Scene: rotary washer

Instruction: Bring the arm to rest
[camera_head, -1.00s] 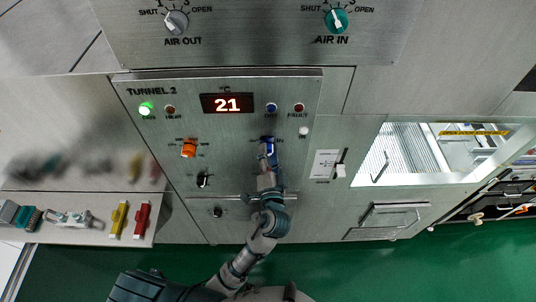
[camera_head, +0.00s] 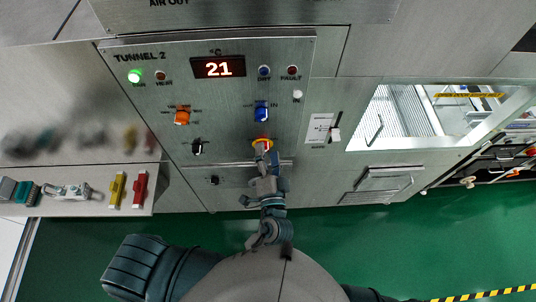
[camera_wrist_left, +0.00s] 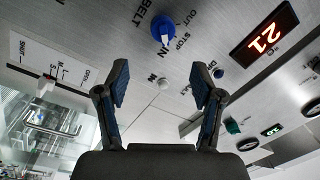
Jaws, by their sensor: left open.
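My left arm reaches up from the bottom middle of the head view. Its gripper (camera_head: 264,158) is in front of the lower part of the TUNNEL 2 panel (camera_head: 225,135), below the blue knob (camera_head: 262,112). In the left wrist view the two fingers (camera_wrist_left: 160,90) are spread with nothing between them. The blue knob (camera_wrist_left: 163,29) shows beyond the fingertips, apart from them. A red button with a yellow ring (camera_head: 261,142) is just above the fingertips in the head view, partly hidden by them. My right gripper is not in view.
The panel has a lit 21 display (camera_head: 218,66), an orange knob (camera_head: 182,116) and black knobs (camera_head: 198,148). Yellow (camera_head: 117,189) and red handles (camera_head: 140,188) stand at left. Green floor (camera_head: 420,240) is clear below.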

